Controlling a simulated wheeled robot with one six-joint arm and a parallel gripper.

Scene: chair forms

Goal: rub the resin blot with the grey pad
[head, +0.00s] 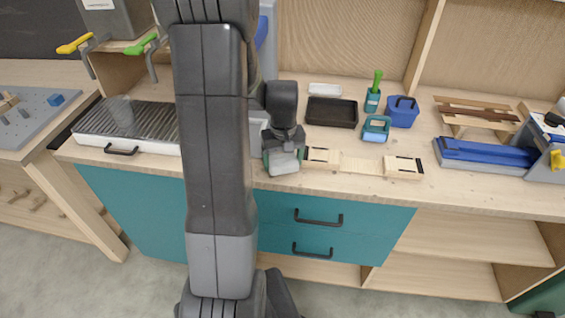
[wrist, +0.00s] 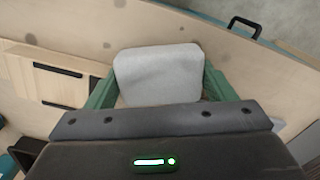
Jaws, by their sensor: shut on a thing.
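The grey pad (wrist: 157,72) is a pale, rounded block held between the green fingers of my gripper (wrist: 158,88) in the wrist view. In the head view, my gripper (head: 284,158) points down over the front part of the wooden bench, with the pad (head: 285,166) at its tip. My gripper is shut on the pad. Whether the pad touches the wood is hard to tell. Several small brown spots show on the wood in the wrist view, one of them a dark spot (wrist: 119,3) at the top edge. I cannot tell which is the resin blot.
A pale wooden form (head: 362,165) lies just right of the gripper. Behind it stand a black tray (head: 332,112), a teal container (head: 376,129) and a blue bin (head: 402,112). A ribbed unit (head: 150,122) is at left. The bench's front edge with a drawer handle (wrist: 245,25) is close.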

